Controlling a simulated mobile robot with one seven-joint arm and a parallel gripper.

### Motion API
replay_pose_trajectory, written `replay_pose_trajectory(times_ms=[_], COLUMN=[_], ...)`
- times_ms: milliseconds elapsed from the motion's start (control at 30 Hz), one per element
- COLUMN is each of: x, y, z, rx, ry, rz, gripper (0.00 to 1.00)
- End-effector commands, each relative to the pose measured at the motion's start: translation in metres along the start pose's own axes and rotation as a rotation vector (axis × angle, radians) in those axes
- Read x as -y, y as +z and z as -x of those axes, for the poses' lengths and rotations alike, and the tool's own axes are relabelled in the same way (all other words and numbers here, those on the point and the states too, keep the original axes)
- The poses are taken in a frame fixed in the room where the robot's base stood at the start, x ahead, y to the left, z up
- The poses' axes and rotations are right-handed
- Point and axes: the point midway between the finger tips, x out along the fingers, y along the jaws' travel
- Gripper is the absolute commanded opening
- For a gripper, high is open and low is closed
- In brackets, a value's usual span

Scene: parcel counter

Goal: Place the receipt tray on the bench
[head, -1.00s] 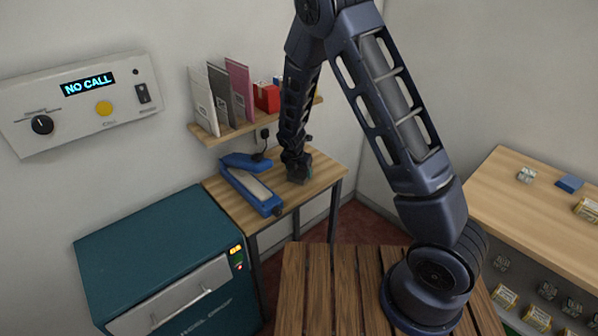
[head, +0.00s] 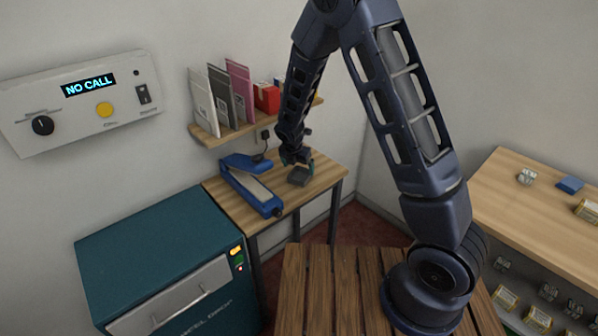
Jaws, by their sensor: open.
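A small dark grey tray (head: 299,177), likely the receipt tray, rests on the light wooden bench (head: 237,213) against the back wall, right of the blue device. My gripper (head: 297,163) is open just above and behind the tray. The gap between them is too small in the picture to judge exactly. My arm hides part of the wall and shelf behind it.
A blue sealer-like device (head: 251,186) lies on the bench close to the tray. A shelf (head: 212,135) with folders and a red box (head: 266,98) hangs above. A teal cabinet (head: 155,255) stands left; a counter (head: 530,205) stands right.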

Motion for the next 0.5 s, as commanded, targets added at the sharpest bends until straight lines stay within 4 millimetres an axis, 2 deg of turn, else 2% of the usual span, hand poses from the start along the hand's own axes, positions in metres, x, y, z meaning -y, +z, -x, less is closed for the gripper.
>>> replay_pose_trajectory(times_ms=[300,500], x=[0.000,0.000], y=[0.001,0.000], z=[0.052,0.073], rx=[0.000,0.000], ry=[0.002,0.001], rz=[-0.001,0.000], gripper=[0.94,0.94])
